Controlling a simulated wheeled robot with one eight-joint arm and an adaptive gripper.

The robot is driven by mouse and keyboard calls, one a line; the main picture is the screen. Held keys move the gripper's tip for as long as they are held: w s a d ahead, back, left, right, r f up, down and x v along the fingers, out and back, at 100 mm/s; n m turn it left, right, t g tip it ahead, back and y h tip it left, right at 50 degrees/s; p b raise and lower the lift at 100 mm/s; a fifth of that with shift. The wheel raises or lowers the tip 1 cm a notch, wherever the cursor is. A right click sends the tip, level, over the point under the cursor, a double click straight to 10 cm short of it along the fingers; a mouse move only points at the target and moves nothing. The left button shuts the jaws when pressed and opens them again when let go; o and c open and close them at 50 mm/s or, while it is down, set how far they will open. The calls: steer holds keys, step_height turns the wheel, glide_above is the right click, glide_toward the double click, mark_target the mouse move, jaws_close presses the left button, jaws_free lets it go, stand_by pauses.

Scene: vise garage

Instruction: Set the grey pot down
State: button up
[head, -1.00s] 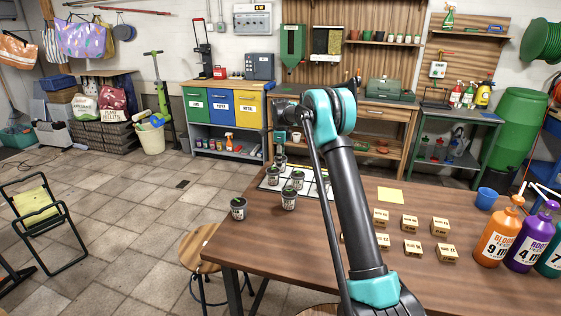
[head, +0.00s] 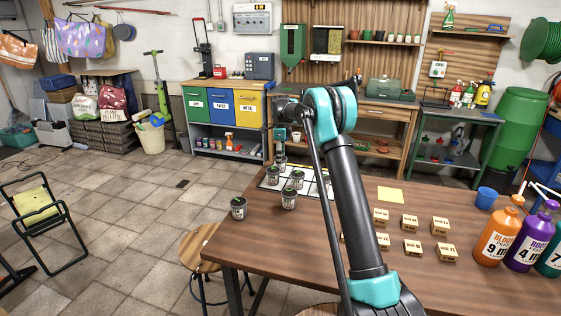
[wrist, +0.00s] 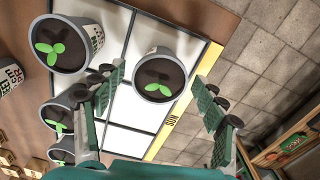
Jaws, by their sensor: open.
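A grey pot (wrist: 160,78) with dark soil and a green seedling stands on the white gridded board (wrist: 118,138), near its yellow-striped edge in the wrist view. My gripper (wrist: 163,95) is open, with one green-padded finger on each side of this pot. Small gaps show between pads and rim. In the head view my gripper (head: 281,145) is at the far end of the board, small and partly behind my arm; the pot there is hard to make out. Other grey pots with seedlings stand nearer, including one (head: 289,200) and one at the table's left edge (head: 239,208).
In the wrist view other pots (wrist: 66,45) crowd the left; open floor (wrist: 265,60) lies right.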

step_height(320, 180, up, 11)
stand_by(0.3)
